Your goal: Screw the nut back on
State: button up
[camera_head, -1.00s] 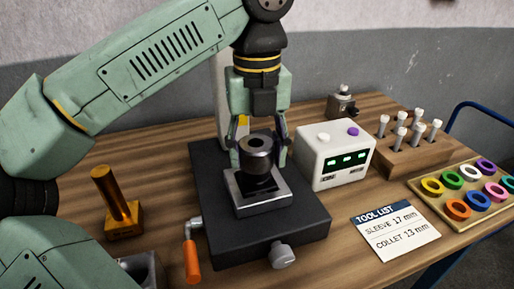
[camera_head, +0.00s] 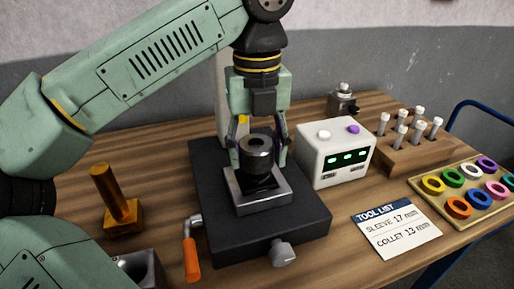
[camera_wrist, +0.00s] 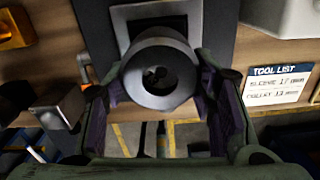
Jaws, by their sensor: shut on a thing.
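The nut (camera_head: 257,146) is a dark grey ring with a hole in its top. It sits over the square metal block (camera_head: 262,197) on the black machine base (camera_head: 305,222). In the wrist view the nut (camera_wrist: 158,74) is seen from above, and something dark shows inside its bore. My gripper (camera_head: 258,150) points down with one finger on each side of the nut and is shut on it. The purple-padded fingers (camera_wrist: 160,105) flank the nut in the wrist view. The thread under the nut is hidden.
An orange-handled crank (camera_head: 191,258) and a grey knob (camera_head: 283,253) stick out at the base's front. A white box with green displays (camera_head: 335,155) stands close on the right. A brass post (camera_head: 118,200) stands left. A tool list card (camera_head: 397,228), pin rack (camera_head: 410,150) and ring tray (camera_head: 465,192) lie right.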

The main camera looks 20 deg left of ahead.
jog(key=shift+f, duration=0.3)
jog(key=o, duration=1.3)
jog(key=shift+r, duration=0.1)
